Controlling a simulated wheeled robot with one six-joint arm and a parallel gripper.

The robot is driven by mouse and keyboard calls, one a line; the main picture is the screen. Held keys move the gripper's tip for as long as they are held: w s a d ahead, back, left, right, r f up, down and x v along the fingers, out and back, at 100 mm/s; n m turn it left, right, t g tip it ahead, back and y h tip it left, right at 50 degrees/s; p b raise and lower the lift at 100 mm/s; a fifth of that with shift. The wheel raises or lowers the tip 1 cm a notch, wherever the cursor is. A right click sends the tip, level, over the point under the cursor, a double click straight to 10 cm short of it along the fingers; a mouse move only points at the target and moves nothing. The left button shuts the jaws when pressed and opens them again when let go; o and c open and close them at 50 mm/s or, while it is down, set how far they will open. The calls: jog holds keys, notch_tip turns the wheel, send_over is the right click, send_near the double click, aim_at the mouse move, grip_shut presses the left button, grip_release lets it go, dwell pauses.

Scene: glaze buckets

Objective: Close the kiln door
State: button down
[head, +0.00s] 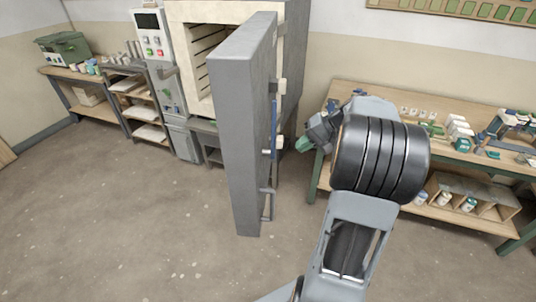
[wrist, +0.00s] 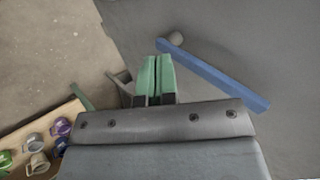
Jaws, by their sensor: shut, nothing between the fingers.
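The kiln (head: 188,14) stands against the back wall in the head view, its chamber partly visible. Its grey door (head: 238,130) is swung wide open toward me, edge-on. A blue handle bar (head: 274,125) runs upright on the door's outer face; it also shows in the wrist view (wrist: 215,75), slanting across the grey door face (wrist: 270,45). My gripper (head: 303,145) is to the right of the door, beside the handle. Its green fingers (wrist: 155,75) are shut together and empty. In the wrist view they appear just left of the handle; whether they touch the door cannot be told.
A workbench (head: 345,95) with small items stands at the right, behind my arm. A control cabinet (head: 155,45) and a shelf rack (head: 135,100) stand left of the kiln. The floor (head: 110,220) at front left is clear.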

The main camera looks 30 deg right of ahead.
aim_at(260, 161)
jog(key=x, duration=0.3)
jog(key=p+x, duration=0.1)
jog(key=x, duration=0.3)
jog(key=w+r+p+x, duration=0.1)
jog(key=x, duration=0.3)
jog(key=shift+a+r, duration=0.1)
jog(key=shift+a, duration=0.25)
jog(key=shift+w+a+p, duration=0.45)
jog(key=shift+a, duration=0.25)
